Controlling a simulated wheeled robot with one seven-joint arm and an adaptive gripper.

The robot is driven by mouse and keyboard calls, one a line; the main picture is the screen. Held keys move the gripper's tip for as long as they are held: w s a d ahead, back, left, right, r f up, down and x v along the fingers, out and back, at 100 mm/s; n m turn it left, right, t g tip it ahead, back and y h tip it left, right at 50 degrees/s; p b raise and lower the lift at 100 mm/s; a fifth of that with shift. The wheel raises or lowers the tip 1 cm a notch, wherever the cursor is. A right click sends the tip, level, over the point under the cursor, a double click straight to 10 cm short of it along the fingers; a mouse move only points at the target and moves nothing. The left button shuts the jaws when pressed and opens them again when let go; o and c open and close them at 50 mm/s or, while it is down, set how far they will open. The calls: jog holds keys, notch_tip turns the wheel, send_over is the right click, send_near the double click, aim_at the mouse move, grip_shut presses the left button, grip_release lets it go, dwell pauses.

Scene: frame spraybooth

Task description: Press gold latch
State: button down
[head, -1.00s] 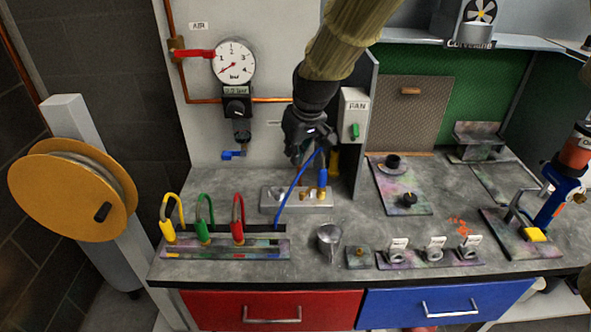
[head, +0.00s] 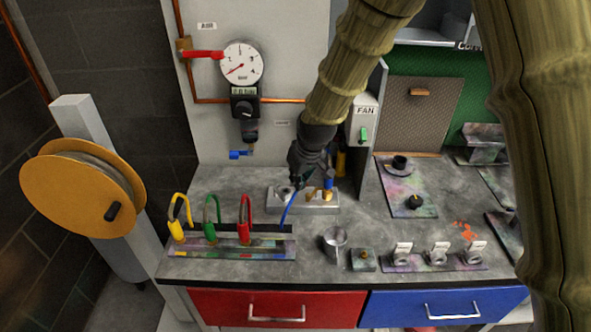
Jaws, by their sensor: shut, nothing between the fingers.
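A grey metal block (head: 318,209) lies on the bench at the middle back. Small gold-coloured parts (head: 327,195) show on its top, below a blue connector (head: 329,184); which one is the gold latch is too small to tell. My gripper (head: 297,187) is shut and empty, pointing down over the left part of the block, just left of the gold parts. I cannot tell whether its tips touch anything. A blue hose (head: 289,208) runs down from beside the fingers, and the gripper hides its upper part.
A rack with yellow, green and red hoses (head: 244,220) stands left of the block. A metal cup (head: 334,240) stands in front. The fan box (head: 362,121) and a partition rise to the right. My arm covers the right side of the view.

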aim_at(311, 196)
jog(key=shift+s+d+p, duration=0.3)
jog(key=shift+s+d, duration=0.25)
jog(key=shift+s, duration=0.35)
jog(key=shift+s+d+n, duration=0.15)
jog(key=shift+s+n, duration=0.05)
jog(key=shift+n, duration=0.5)
jog(key=n, duration=0.1)
jog(key=s+d+n+g+y+p, duration=0.1)
jog(key=n, duration=0.2)
jog(key=d+n+g+p, duration=0.1)
jog(key=n, duration=0.1)
jog(key=s+d+n, duration=0.1)
jog(key=n, duration=0.1)
jog(key=shift+d+g+y, duration=0.1)
jog(key=shift+g+y, duration=0.2)
jog(key=shift+y, duration=0.1)
jog(key=shift+w+a+p, duration=0.4)
jog(key=shift+w+a, duration=0.05)
jog(key=shift+w, duration=0.25)
